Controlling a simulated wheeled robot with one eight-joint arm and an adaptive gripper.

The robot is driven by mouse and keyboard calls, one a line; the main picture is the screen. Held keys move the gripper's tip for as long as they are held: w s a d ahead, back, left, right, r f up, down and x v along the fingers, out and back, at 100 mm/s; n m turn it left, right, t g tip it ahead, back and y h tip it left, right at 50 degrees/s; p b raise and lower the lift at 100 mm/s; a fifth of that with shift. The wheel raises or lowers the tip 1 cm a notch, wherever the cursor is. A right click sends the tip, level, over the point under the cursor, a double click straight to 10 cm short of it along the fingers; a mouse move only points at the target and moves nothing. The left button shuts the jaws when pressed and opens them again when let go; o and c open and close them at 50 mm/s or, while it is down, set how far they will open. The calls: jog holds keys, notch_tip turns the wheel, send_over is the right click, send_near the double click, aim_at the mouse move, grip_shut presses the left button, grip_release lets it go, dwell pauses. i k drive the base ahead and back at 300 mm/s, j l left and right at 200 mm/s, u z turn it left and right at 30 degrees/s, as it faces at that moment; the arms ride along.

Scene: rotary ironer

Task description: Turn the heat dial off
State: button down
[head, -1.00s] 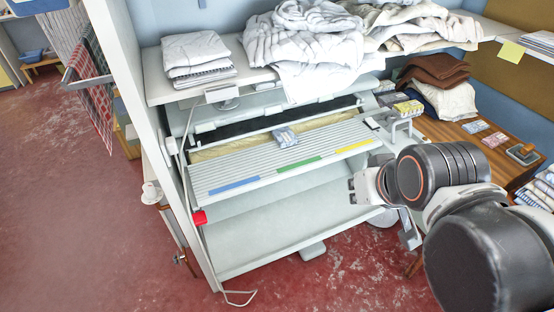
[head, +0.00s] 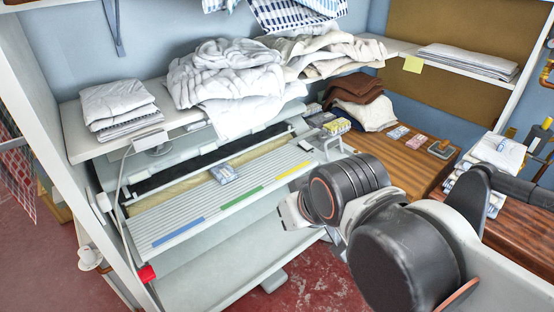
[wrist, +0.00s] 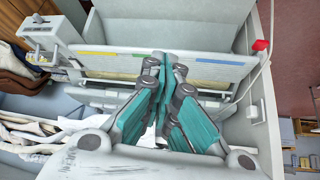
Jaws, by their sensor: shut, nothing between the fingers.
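The rotary ironer (head: 215,200) is pale grey with a slatted feed board marked by blue, green and yellow strips. In the wrist view, the ironer (wrist: 165,35) appears the other way round. I cannot make out a heat dial for certain in either view. A grey end housing with a bar handle (head: 330,141) is at the ironer's right end; it shows at the upper left of the wrist view (wrist: 40,28). My gripper (wrist: 165,65) has teal-padded fingers shut together and empty, in front of the feed board in the wrist view. In the head view my wrist hides the fingers.
A shelf (head: 75,135) with folded white cloths (head: 118,103) and heaped towels (head: 225,75) overhangs the ironer. A red part (head: 147,273) is at the board's left end. A wooden table (head: 405,153) stands right.

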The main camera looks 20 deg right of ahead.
aim_at(323, 137)
jog(key=i+l, duration=0.15)
jog(key=l, duration=0.25)
jog(key=i+l+z, duration=0.1)
jog(key=l, duration=0.3)
jog(key=i+l, duration=0.4)
jog(key=l, duration=0.35)
jog(key=i+l+z, duration=0.1)
jog(key=l, duration=0.25)
jog(key=i+l, duration=0.25)
jog(key=l, duration=0.15)
jog(key=z, duration=0.05)
